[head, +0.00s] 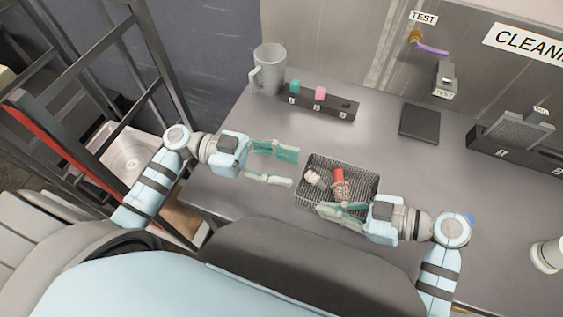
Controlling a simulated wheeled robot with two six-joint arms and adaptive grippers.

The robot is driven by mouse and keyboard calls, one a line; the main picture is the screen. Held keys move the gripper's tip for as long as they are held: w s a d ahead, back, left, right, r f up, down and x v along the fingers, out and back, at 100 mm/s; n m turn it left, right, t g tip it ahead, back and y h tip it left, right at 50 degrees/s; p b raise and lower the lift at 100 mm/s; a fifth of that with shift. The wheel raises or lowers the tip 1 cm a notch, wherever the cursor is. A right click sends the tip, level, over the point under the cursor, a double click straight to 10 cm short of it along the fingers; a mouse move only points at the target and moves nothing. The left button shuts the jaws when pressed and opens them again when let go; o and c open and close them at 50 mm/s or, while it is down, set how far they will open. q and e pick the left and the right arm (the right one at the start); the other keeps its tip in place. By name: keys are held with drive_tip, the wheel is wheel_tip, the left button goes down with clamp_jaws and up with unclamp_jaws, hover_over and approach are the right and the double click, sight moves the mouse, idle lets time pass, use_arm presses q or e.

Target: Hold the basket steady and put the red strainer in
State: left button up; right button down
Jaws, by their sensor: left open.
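The basket (371,185) is a dark wire-mesh tray near the front edge of the grey table. A red-topped piece (338,177), which looks like the red strainer, is inside the basket, tilted, its lower part a paler mottled red. A pale beige piece (315,178) lies left of it in the basket. My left gripper (294,167) is open and empty, just left of the basket, its fingers pointing right towards it. My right gripper (321,208) is at the basket's near side, its fingertips close together on the near rim and partly hiding it.
A grey mug (268,70) stands at the back left. A black rack (340,107) with a teal and a pink piece is behind the basket. A dark square plate (419,123) lies back right, and another black holder (515,152) is at the far right.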

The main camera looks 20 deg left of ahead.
drive_tip(key=c, duration=1.7)
unclamp_jaws()
